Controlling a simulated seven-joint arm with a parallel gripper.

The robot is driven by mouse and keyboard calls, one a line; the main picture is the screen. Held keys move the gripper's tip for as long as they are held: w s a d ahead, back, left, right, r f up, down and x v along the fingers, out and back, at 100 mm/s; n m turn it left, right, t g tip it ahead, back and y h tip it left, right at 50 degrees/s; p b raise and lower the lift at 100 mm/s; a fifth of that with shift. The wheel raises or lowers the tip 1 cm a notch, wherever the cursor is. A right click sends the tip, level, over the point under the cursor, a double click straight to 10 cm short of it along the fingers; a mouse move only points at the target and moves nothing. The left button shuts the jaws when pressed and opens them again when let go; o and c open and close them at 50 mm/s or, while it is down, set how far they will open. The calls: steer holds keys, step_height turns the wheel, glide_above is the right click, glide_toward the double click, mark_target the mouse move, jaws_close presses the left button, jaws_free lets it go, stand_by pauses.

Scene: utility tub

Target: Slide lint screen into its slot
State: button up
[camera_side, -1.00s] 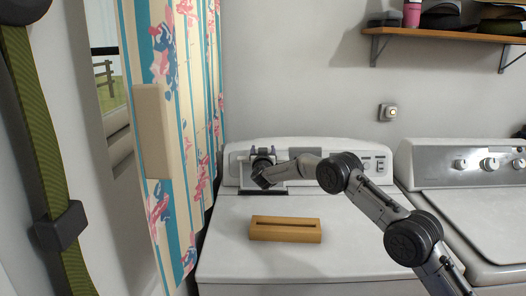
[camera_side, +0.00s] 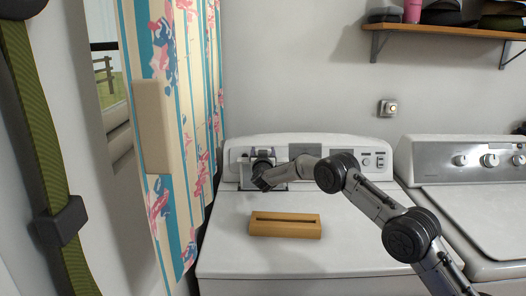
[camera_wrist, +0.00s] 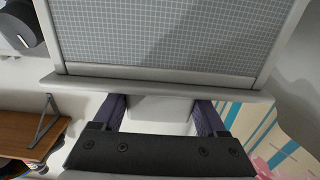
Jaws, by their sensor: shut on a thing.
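The lint screen has a grey mesh (camera_wrist: 170,35) in a pale frame and fills the top of the wrist view. In the side view the screen (camera_side: 279,176) is a small grey panel in front of the dryer's control panel, partly hidden by my wrist. My gripper (camera_wrist: 160,106) has purple fingers closed on the screen's pale handle, below its edge bar. In the side view my gripper (camera_side: 263,154) is at the screen's upper part. A wooden block (camera_side: 285,231) with a long dark slot (camera_side: 286,220) in its top lies on the dryer top, in front of the screen and apart from it.
The white dryer top (camera_side: 350,240) is clear around the block. A washer (camera_side: 470,195) stands at the right. A patterned curtain (camera_side: 165,120) hangs at the left. A wall shelf (camera_side: 450,29) with items is above right.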

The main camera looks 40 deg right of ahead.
steer(key=shift+f, duration=2.2)
steer(key=o, duration=1.1)
steer(key=shift+c, duration=0.2)
steer(key=shift+o, duration=1.1)
steer(key=shift+f, duration=0.1)
steer(key=shift+o, duration=0.2)
steer(key=shift+f, duration=0.15)
steer(key=shift+v, duration=3.9)
